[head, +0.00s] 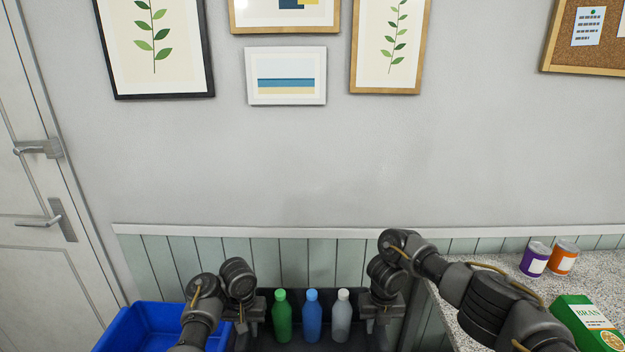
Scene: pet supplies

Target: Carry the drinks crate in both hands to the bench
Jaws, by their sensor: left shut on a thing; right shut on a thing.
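The dark drinks crate (293,300) is at the bottom middle of the head view, with its lower part cut off by the frame. A green bottle (282,318), a blue bottle (312,318) and a clear grey bottle with a white cap (342,318) stand upright in it in a row. My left gripper (248,318) is shut on the crate's left side. My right gripper (376,318) is shut on its right side. The fingertips are partly hidden against the dark crate. I cannot tell what the crate's underside rests on or clears.
A blue bin (150,325) is at the lower left. A speckled counter (490,262) at the right holds a purple can (535,259), an orange can (563,258) and a green bran box (588,322). A panelled wall (200,254) stands behind the crate. A door (30,190) is at the left.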

